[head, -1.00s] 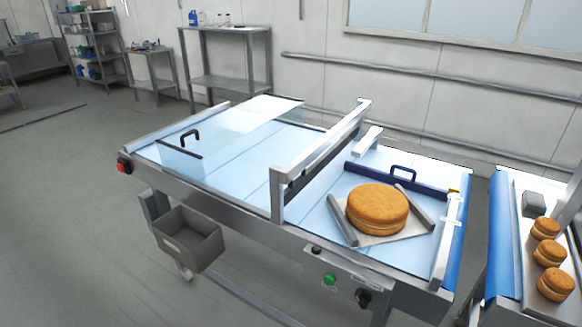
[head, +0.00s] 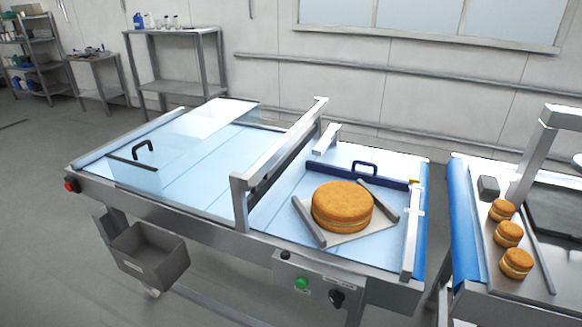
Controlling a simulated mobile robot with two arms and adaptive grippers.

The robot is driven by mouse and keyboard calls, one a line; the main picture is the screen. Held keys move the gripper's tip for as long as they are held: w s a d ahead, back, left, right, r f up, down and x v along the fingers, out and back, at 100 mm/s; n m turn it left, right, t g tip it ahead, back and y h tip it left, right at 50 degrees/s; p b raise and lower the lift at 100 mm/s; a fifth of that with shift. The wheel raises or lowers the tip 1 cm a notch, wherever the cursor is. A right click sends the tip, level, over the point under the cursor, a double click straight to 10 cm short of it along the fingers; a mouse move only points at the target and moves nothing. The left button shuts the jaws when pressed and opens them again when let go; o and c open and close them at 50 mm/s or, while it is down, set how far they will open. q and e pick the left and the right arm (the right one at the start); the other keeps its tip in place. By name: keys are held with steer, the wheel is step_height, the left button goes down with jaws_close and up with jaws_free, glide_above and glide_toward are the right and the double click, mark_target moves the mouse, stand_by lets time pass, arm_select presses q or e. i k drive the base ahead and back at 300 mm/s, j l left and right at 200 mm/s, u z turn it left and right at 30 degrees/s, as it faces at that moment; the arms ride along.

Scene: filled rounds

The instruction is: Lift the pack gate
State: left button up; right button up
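The pack gate appears to be the dark blue bar (head: 345,174) with a loop handle, lying across the light blue belt behind a large round filled cake (head: 342,205). The cake sits on a pale square plate (head: 352,236) between two grey side bars. A clear cover (head: 165,150) with a black handle lies over the left part of the belt. A metal frame (head: 280,160) spans the belt between the cover and the cake. Neither of my grippers shows in the head view.
A second conveyor (head: 462,225) at the right bears several small filled rounds (head: 508,233) and a grey block. A grey bin (head: 150,255) hangs under the left side. Green and black controls (head: 302,284) are on the front. Open floor lies at the left.

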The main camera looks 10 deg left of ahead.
mark_target(257, 194)
steer(key=i+j+z, duration=0.15)
steer(key=j+z, duration=0.3)
steer(key=j, duration=0.3)
steer(key=j+z, duration=0.45)
steer(key=j, duration=0.3)
